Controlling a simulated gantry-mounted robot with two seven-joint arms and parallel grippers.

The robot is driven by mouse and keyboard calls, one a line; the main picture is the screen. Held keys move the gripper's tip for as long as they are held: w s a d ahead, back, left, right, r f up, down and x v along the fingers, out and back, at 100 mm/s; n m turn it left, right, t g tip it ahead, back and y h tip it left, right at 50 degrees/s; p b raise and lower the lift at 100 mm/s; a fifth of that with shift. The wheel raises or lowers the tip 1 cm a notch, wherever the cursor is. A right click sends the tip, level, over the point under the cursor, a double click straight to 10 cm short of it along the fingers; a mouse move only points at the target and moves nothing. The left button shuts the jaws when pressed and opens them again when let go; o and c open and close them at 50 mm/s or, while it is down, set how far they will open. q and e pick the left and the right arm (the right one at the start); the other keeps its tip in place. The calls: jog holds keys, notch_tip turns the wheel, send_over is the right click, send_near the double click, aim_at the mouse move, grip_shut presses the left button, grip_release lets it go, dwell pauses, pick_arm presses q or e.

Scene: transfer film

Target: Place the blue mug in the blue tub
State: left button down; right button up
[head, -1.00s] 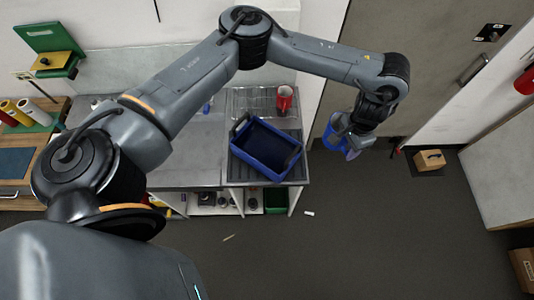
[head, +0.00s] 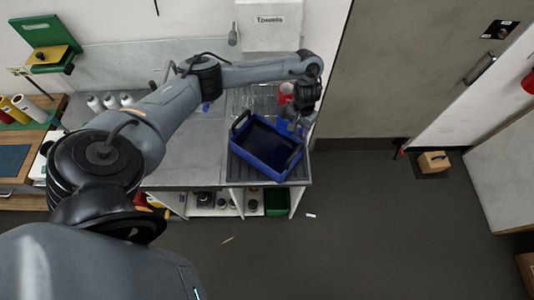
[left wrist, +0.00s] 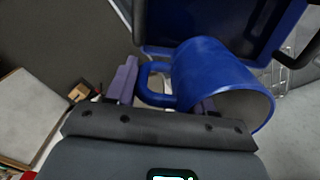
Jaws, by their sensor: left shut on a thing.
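The blue mug (left wrist: 222,82) is in my left gripper (left wrist: 165,95), with its handle between the two purple fingers. The mug lies tilted, its open rim toward the lower right of the left wrist view. In the head view my left gripper (head: 291,124) is at the far right corner of the blue tub, and the mug is mostly hidden by it. The blue tub (head: 257,163) stands on the grey drainer, dark and empty-looking inside. In the left wrist view the tub (left wrist: 188,12) is just behind the mug. My right gripper is not in view.
A red mug (head: 286,92) stands on the drainer behind the tub, close to my left arm. The tub has dark handles at its ends. The counter (head: 195,150) left of the tub is clear. Beyond the drainer's right edge is open floor.

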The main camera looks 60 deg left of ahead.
pick_arm(q)
jog(key=shift+n, duration=0.3)
jog(key=shift+s+a+f+b, duration=0.3)
jog(key=shift+s+f, duration=0.95)
jog(key=shift+f, duration=1.6)
jog(key=shift+s+a+f+b, duration=0.35)
jog(key=shift+s+f, duration=0.85)
jog(key=shift+f, duration=1.7)
jog(key=shift+s+a+f+b, duration=0.15)
jog(key=shift+s+f+b, duration=0.3)
jog(key=shift+s+f, duration=1.6)
jog(key=shift+w+f, duration=0.8)
jog(key=shift+f, duration=0.1)
jog(key=shift+c, duration=2.1)
grip_release()
jog(key=shift+r, duration=0.1)
notch_tip(320, 180, up, 12)
jog(key=p, duration=0.2)
jog(key=shift+p, duration=0.3)
